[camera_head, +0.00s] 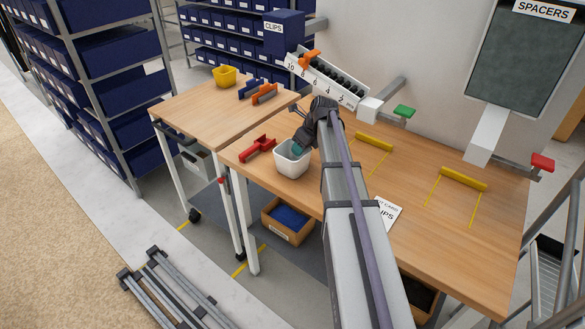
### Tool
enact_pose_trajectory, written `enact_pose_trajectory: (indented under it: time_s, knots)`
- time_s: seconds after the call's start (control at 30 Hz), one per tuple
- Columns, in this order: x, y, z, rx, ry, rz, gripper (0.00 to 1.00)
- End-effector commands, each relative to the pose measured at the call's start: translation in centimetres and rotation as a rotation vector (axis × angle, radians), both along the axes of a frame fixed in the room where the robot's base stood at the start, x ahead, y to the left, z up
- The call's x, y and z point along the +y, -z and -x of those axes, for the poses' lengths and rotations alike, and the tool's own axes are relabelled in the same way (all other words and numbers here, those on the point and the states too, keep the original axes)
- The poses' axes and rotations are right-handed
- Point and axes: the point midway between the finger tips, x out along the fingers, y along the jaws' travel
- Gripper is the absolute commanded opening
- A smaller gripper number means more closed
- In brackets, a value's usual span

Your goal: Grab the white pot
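The white pot (291,164) stands upright on the wooden workbench near its left front edge. My gripper (304,140) is at the pot's right rim, coming down from the dark wrist above. A teal-green piece (297,148) shows at the pot's mouth; I cannot tell whether it is a fingertip or something in the pot. The fingers are small and partly hidden by the wrist and pot, so I cannot tell whether they are open or shut, or touching the pot.
A red tool (258,148) lies just left of the pot. A lower table (200,108) at left holds a yellow bin (225,76) and orange and blue tools. A card (386,213) lies right of my arm. A numbered rack (325,80) stands behind. The bench's right part is mostly clear.

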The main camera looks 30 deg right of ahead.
Motion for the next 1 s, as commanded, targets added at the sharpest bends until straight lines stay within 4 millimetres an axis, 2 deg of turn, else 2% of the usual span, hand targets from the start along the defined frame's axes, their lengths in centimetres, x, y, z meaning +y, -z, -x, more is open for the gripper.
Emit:
enact_pose_trajectory:
  time_s: [0.07, 0.43, 0.87, 1.0]
  knots:
    - [0.0, -0.2, 0.0, 0.000, 0.000, 0.000, 0.34]
    - [0.0, -0.2, 0.0, 0.000, 0.000, 0.000, 0.00]
    - [0.0, -0.3, 0.0, 0.000, 0.000, 0.000, 0.00]
    - [0.0, -1.8, 0.0, 0.000, 0.000, 0.000, 0.00]
